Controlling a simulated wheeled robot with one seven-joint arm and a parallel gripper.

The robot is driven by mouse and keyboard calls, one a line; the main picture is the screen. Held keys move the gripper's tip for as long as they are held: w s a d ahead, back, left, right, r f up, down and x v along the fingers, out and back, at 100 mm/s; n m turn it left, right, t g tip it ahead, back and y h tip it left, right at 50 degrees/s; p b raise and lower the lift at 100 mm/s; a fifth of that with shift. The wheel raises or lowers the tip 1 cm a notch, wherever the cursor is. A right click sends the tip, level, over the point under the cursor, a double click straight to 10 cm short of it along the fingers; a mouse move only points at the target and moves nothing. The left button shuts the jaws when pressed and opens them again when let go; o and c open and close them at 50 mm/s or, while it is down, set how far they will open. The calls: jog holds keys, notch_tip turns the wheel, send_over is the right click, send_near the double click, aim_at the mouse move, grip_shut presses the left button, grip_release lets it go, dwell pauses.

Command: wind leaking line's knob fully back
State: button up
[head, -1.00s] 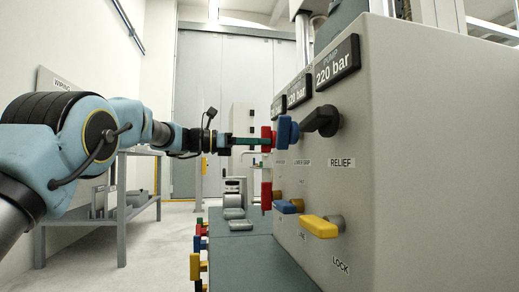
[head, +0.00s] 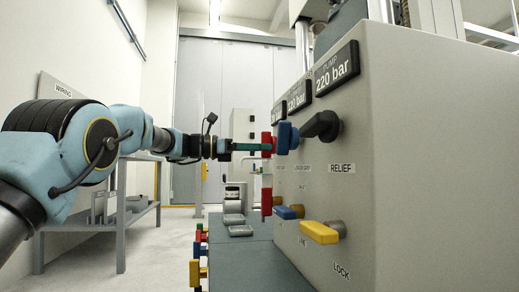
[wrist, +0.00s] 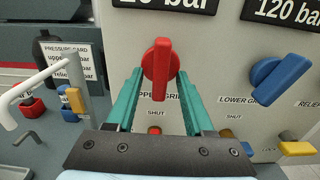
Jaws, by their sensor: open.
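My gripper (wrist: 160,78) is open. Its two green fingers stand either side of the red knob (wrist: 161,62) labelled upper grip, with the knob's handle upright between them; contact cannot be told. In the head view my gripper (head: 247,148) reaches the red knob (head: 266,142) from the left. The blue knob (wrist: 280,80), labelled lower grip, is turned at a slant to the right; it also shows in the head view (head: 286,137). The black relief knob (head: 321,125) is nearest the head camera. The display (wrist: 285,10) above the blue knob reads 120 bar; the one above the red knob is cut off.
Lower on the panel are a blue handle (head: 289,212) and a yellow lock handle (head: 321,232). The pump display (head: 337,71) reads 220 bar. A pressure card (wrist: 72,68) and a white bent pipe (wrist: 38,88) stand left of my gripper.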

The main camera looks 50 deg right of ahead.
jog(key=p+v, duration=0.2)
jog(key=v, duration=0.8)
jog(key=shift+w+a, duration=0.25)
jog(key=shift+w, duration=0.05)
